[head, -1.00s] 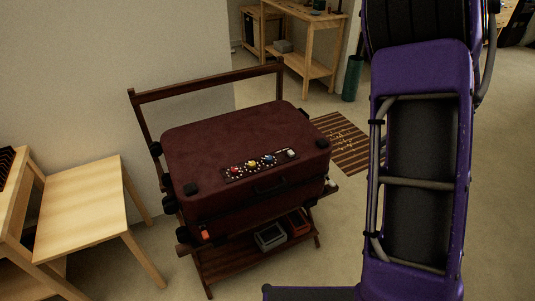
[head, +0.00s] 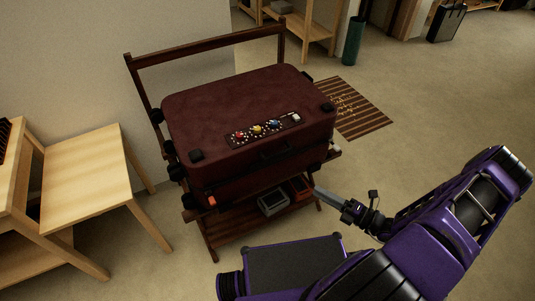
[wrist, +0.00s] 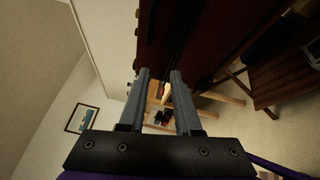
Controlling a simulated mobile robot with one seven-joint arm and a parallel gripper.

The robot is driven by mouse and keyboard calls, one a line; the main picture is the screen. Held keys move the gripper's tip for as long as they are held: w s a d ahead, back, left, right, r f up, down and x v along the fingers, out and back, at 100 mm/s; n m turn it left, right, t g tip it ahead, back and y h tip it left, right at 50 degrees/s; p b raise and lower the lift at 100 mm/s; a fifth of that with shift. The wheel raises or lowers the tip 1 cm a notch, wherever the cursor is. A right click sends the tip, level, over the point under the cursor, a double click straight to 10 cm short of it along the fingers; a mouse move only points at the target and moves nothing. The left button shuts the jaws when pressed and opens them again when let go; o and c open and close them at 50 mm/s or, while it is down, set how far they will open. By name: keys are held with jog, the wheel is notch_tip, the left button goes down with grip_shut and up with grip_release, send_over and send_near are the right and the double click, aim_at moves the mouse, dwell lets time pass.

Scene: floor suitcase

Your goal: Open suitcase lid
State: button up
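The dark red suitcase (head: 225,100) lies flat on a dark wooden rack in the head view, with its lid closed. Its handle (head: 275,152) and black corner caps face the front side. A strip with several coloured knobs (head: 262,130) sits on the lid near the front edge. My gripper (head: 317,191) is to the right of the suitcase's front right corner, below the lid's height, apparently not touching it. In the wrist view its two fingers (wrist: 160,72) stand apart with an empty gap, and the suitcase's dark red side (wrist: 205,35) fills the upper part.
A light wooden table (head: 85,175) stands at left. A striped mat (head: 350,108) lies behind right.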

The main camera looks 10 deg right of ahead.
aim_at(279, 153)
jog(key=w+a+r, duration=0.1)
jog(key=w+a, duration=0.2)
jog(key=w, duration=0.1)
jog(key=w+a+r+m+t, duration=0.1)
jog(key=w+a, duration=0.3)
jog(key=w, duration=0.1)
jog(key=w+a+r+m+t, duration=0.1)
jog(key=w+a+r, duration=0.1)
jog(key=w+a, duration=0.2)
jog(key=shift+w+a+h+p, duration=0.15)
jog(key=shift+w+h+p, duration=0.15)
jog(key=shift+w, duration=0.3)
grip_shut()
dwell(1.0)
